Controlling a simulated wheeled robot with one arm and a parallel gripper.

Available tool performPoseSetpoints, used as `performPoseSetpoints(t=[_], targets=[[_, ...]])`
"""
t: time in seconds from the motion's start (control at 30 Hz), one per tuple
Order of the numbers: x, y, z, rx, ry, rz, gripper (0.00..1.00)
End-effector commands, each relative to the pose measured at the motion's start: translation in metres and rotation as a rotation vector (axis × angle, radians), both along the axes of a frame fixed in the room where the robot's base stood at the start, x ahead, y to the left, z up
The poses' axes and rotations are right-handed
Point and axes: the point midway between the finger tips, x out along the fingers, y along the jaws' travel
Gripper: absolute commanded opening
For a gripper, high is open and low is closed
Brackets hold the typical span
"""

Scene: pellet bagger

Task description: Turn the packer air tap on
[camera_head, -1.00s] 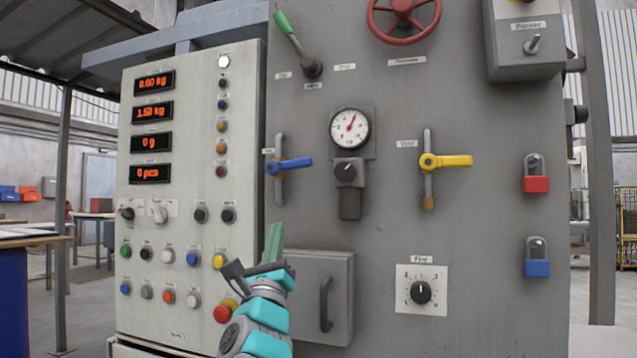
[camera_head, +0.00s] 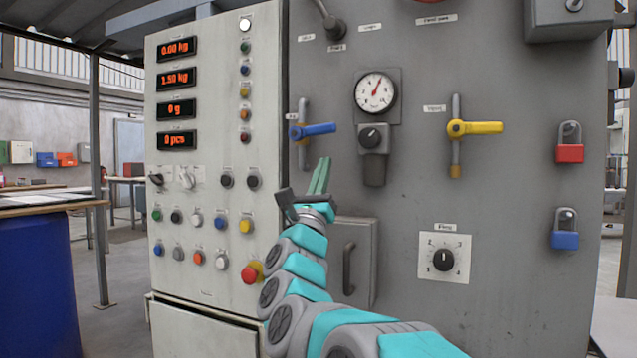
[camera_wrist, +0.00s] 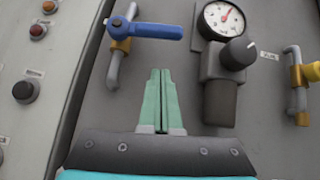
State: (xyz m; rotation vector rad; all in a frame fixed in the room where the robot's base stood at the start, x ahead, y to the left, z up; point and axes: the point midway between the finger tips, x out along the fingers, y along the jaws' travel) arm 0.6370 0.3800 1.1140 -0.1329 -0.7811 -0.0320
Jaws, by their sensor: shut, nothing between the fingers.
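The blue-handled tap (camera_head: 315,130) sits on a vertical pipe on the grey panel, its lever pointing right, across the pipe. Its label is too small to read. A yellow-handled tap (camera_head: 478,127) stands further right, its lever also pointing right. I cannot tell from the labels which is the packer air tap. My gripper (camera_head: 321,170) is shut and empty, just below the blue lever in the head view. In the wrist view the shut fingers (camera_wrist: 161,75) point up at the blue lever (camera_wrist: 158,31), with a visible gap between them.
A pressure gauge (camera_head: 375,92) and a regulator with a black knob (camera_head: 373,138) are right of the blue tap. A grey door with a handle (camera_head: 349,268) is below. The button panel (camera_head: 205,215) is on the left. Red (camera_head: 570,153) and blue (camera_head: 565,240) padlocks hang right.

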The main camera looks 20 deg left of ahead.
Motion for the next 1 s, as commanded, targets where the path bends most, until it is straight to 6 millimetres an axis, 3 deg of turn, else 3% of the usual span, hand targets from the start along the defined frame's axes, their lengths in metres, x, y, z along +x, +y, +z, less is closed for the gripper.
performPoseSetpoints(t=[0.3,1.0], targets=[[0.004,0.004,0.038,-0.001,0.001,0.001,0.0],[0.003,0.002,0.043,-0.037,0.002,-0.001,0.0]])
